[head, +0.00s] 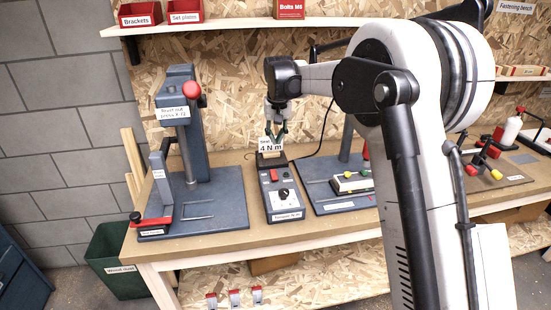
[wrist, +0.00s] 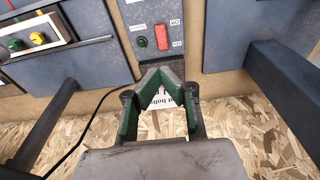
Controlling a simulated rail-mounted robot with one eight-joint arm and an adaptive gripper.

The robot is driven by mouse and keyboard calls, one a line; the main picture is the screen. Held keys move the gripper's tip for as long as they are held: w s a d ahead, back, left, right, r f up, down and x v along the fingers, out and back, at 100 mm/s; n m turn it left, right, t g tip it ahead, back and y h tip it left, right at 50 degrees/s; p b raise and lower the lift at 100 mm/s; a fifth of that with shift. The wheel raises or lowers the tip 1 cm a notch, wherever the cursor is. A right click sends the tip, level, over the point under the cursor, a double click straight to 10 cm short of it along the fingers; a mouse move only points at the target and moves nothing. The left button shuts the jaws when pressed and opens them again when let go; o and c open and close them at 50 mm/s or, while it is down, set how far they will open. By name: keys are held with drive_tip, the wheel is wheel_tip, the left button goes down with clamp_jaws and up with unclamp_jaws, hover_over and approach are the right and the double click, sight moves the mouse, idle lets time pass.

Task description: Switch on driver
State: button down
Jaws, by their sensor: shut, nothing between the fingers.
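The driver's control box (head: 286,211) is a dark grey unit on the bench, with a black dial (head: 284,194) on a white plate. Its red rocker switch (head: 273,175) is near the box's back end. In the wrist view the switch (wrist: 161,37) sits between small on/off labels, beside a small dark green lamp (wrist: 142,42). I cannot tell which way the rocker is tilted. My gripper (head: 274,137) is above the back of the box, pointing down. In the wrist view its green-padded fingers (wrist: 160,70) converge, shut and empty, close to the switch but apart from it.
A press (head: 182,130) with a red knob stands left. A fixture (head: 352,183) with coloured buttons is right. A black cable (head: 322,135) runs behind.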

sight(275, 172)
drive_tip(key=shift+f, duration=0.1)
drive_tip(key=f, duration=0.4)
drive_tip(key=w+f+p, duration=0.1)
drive_tip(key=f, duration=0.4)
drive_tip(key=w+f, duration=0.1)
drive_tip(key=f, duration=0.3)
drive_tip(key=shift+w+a+f+p, duration=0.15)
drive_tip(key=shift+a+f+p, duration=0.05)
drive_tip(key=shift+f+p, duration=0.2)
